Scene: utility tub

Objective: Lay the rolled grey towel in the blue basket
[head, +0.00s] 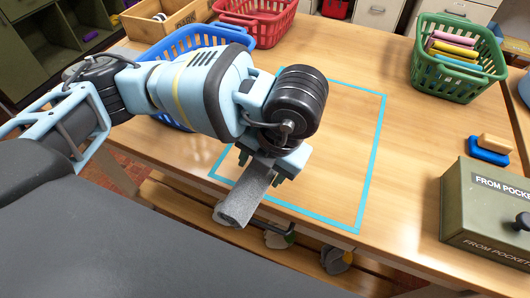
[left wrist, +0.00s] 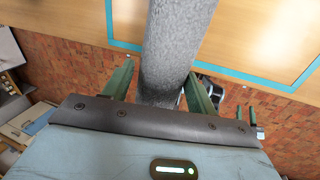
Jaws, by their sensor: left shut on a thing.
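The rolled grey towel (head: 244,196) is held in my left gripper (head: 261,168), which is shut on it near the table's front edge. In the left wrist view the towel (left wrist: 178,40) runs up between the two green fingers of the gripper (left wrist: 158,88). One end of the towel reaches over the table's front edge in the head view. The blue basket (head: 205,36) stands at the back left of the table, partly hidden behind my left arm, and its inside cannot be seen well. My right gripper is not in view.
A cyan tape square (head: 372,160) marks the tabletop. A red basket (head: 268,22) and a wooden box (head: 160,18) stand at the back. A green basket (head: 447,75) with several folded cloths is at back right. A green box (head: 480,210) and a brush (head: 490,150) stand at right.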

